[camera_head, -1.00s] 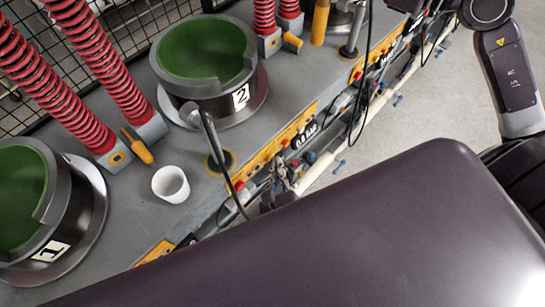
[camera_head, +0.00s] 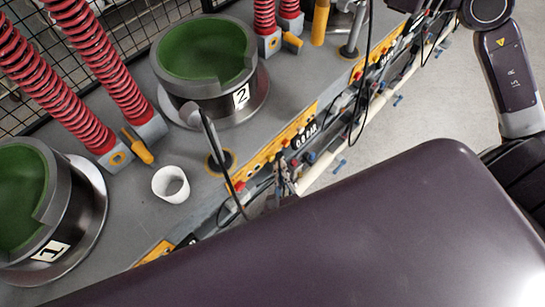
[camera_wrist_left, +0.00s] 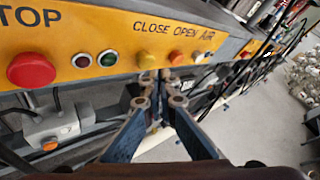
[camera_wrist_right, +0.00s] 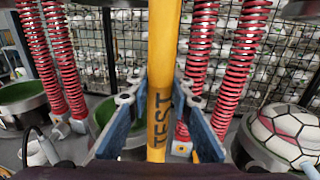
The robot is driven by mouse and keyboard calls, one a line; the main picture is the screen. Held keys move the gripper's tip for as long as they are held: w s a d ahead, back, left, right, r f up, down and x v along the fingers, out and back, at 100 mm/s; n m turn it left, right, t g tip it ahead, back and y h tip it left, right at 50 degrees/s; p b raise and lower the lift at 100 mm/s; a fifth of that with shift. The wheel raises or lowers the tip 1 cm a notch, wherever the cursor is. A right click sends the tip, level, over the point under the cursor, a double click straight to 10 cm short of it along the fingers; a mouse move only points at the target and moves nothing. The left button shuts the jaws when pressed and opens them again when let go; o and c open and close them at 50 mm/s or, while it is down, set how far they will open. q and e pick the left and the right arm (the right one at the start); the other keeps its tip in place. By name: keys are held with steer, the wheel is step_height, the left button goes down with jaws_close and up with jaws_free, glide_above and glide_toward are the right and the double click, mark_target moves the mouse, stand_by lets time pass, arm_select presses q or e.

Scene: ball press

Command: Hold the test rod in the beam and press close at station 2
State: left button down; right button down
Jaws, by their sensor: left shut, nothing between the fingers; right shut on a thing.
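Station 2 (camera_head: 241,96) is a round press with a green bowl and a label 2. Its orange panel (camera_head: 268,153) runs along the bench front. My left gripper (camera_head: 284,183) is shut and empty, just in front of that panel. In the left wrist view its closed fingertips (camera_wrist_left: 161,82) are just below and right of the yellow button (camera_wrist_left: 146,60) under CLOSE; whether they touch it I cannot tell. The orange OPEN button (camera_wrist_left: 175,57) is close to the right. My right gripper (camera_wrist_right: 152,90) is shut on the upright yellow test rod (camera_wrist_right: 162,60), marked TEST.
Station 1 (camera_head: 50,250) stands at the lower left, a white cup (camera_head: 171,185) beside it. A red STOP button (camera_wrist_left: 31,69) is left on the panel. Red springs (camera_wrist_right: 240,60) and a patterned ball (camera_wrist_right: 285,130) are beyond the rod. Clear floor (camera_head: 430,110) lies right.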

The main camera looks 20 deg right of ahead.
arm_select(q)
steer(key=shift+s, duration=0.1)
steer(key=s, duration=0.1)
steer(key=s+d, duration=0.1)
steer(key=s, duration=0.1)
steer(key=s+d, duration=0.1)
steer(key=shift+s, duration=0.25)
stand_by(0.3)
stand_by(0.7)
